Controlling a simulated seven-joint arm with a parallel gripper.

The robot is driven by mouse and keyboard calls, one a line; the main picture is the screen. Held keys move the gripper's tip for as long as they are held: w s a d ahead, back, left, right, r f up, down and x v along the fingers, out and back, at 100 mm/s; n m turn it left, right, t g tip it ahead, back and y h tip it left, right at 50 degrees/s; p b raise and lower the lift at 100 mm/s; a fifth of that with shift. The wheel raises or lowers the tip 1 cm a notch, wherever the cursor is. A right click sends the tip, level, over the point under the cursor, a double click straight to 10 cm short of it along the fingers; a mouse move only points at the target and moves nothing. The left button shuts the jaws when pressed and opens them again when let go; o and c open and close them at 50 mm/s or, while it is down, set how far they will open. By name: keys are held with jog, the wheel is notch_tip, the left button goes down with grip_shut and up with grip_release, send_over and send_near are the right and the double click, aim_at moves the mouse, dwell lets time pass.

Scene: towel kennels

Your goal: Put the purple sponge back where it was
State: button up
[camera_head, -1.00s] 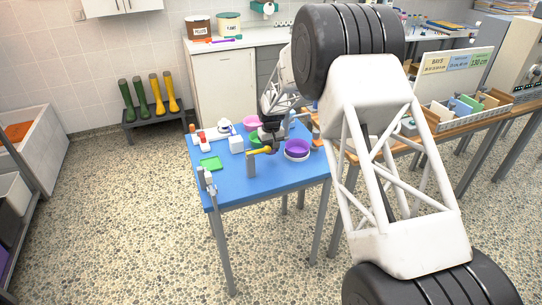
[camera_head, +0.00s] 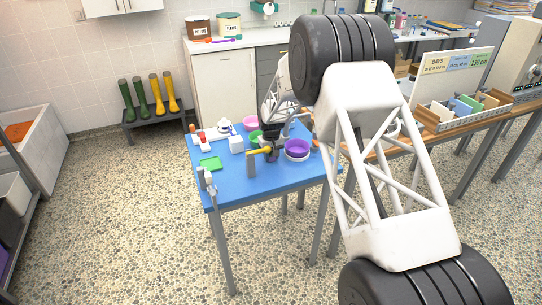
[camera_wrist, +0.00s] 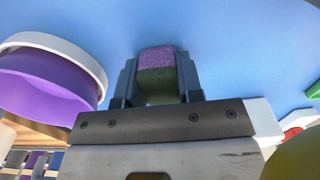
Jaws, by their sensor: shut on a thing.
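The purple sponge (camera_wrist: 157,57), with a dark green lower layer, is between the two fingers of my gripper (camera_wrist: 158,75) in the wrist view. The fingers are shut on its sides. Blue tabletop lies beyond it; I cannot tell whether the sponge touches the table. In the head view my gripper (camera_head: 271,153) is over the blue table (camera_head: 270,178), left of a purple bowl (camera_head: 297,147); the sponge cannot be made out there. The purple bowl, with a white base or rim, also shows at the left of the wrist view (camera_wrist: 40,88).
A grey post with a yellow top (camera_head: 251,164) stands close in front of my gripper. A green bowl (camera_head: 254,137), a pink bowl (camera_head: 250,123), a white cube (camera_head: 236,144) and a green tray (camera_head: 210,163) share the table. The front of the table is clear.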

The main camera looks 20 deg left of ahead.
aim_at(271, 153)
jog(key=shift+f, duration=0.1)
jog(key=o, duration=0.9)
jog(key=shift+o, duration=0.2)
notch_tip(271, 153, up, 12)
dwell(0.7)
jog(key=shift+r, duration=0.2)
